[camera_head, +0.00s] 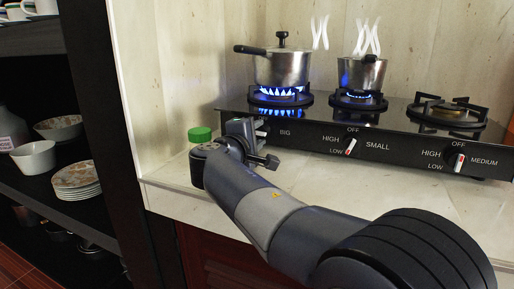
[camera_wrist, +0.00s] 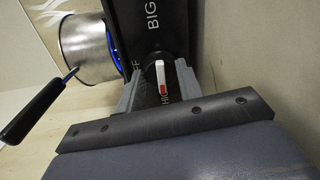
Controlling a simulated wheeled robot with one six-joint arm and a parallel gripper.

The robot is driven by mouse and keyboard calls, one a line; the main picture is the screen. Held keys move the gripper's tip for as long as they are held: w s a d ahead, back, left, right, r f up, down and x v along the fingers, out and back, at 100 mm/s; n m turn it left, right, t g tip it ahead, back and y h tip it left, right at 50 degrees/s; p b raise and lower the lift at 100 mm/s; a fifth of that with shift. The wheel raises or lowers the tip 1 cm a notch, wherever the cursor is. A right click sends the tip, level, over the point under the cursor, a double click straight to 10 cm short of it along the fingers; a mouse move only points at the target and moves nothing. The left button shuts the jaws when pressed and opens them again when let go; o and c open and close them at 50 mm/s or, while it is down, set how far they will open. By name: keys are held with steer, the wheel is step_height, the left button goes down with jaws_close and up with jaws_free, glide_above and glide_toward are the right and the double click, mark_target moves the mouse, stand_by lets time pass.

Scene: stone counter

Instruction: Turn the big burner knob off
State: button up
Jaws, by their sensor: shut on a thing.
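The big burner knob (camera_wrist: 160,76) shows in the wrist view as a white bar with a red end, beside the BIG label. Its red end lies toward the partly hidden HIGH label. My gripper (camera_wrist: 158,84) has a finger on either side of the knob and is shut on it. In the head view my gripper (camera_head: 260,134) is at the left end of the black stove front (camera_head: 310,137) and mostly hides this knob. The big burner (camera_head: 280,98) has a tall blue flame under a lidded pot (camera_head: 282,68).
A steaming smaller pot (camera_head: 360,76) stands on the lit small burner. The medium burner (camera_head: 447,112) is bare and shows no flame. A green-topped item (camera_head: 200,134) stands left of my gripper. Black handles stick out from the pots. A dark shelf with dishes (camera_head: 78,178) is at left.

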steer(key=shift+f+m+b, duration=0.2)
steer(key=shift+m+b, duration=1.45)
steer(key=shift+m, duration=0.05)
steer(key=o, duration=1)
steer(key=shift+r, duration=0.15)
steer(key=shift+s, duration=0.1)
steer(key=p+v, duration=0.2)
steer(key=v, duration=0.8)
steer(key=shift+s, duration=0.35)
